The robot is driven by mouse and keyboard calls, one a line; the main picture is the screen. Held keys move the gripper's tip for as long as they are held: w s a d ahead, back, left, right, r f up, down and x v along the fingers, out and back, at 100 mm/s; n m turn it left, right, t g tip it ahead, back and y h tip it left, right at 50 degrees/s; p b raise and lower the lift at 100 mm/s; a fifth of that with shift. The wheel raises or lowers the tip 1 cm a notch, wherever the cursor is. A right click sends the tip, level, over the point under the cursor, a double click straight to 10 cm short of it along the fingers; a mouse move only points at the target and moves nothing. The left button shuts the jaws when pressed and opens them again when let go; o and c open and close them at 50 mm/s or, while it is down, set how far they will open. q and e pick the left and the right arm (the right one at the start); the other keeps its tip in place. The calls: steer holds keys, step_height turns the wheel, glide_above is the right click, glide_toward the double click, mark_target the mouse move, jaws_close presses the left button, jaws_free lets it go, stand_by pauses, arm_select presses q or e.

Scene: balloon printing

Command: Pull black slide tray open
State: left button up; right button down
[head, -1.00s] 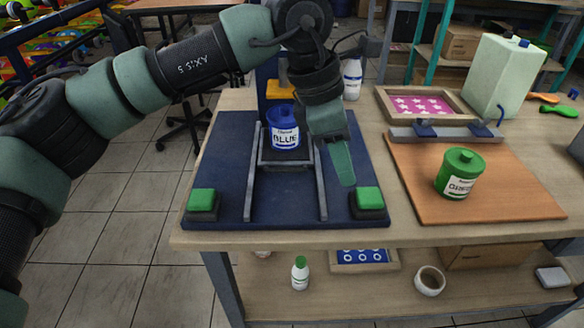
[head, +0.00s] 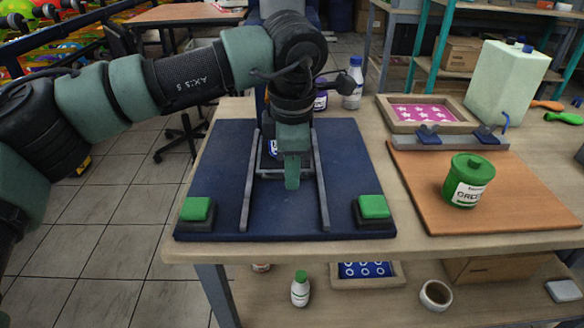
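The black slide tray (head: 267,171) sits between two grey rails on the dark blue press base (head: 350,160). Its front bar shows on either side of my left gripper (head: 292,183). A blue jar (head: 272,147) stands on the tray, mostly hidden behind the gripper; a bit of its white label shows at the left. My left gripper points down at the tray's front, between the rails. Its fingers appear as one narrow green shape, so I cannot tell their opening or whether they touch the tray. My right gripper is not in view.
Green buttons (head: 196,208) (head: 373,207) sit at both front corners of the base. The base is clear in front of the tray.

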arm_select(q)
jaws_close()
stand_by(1.4)
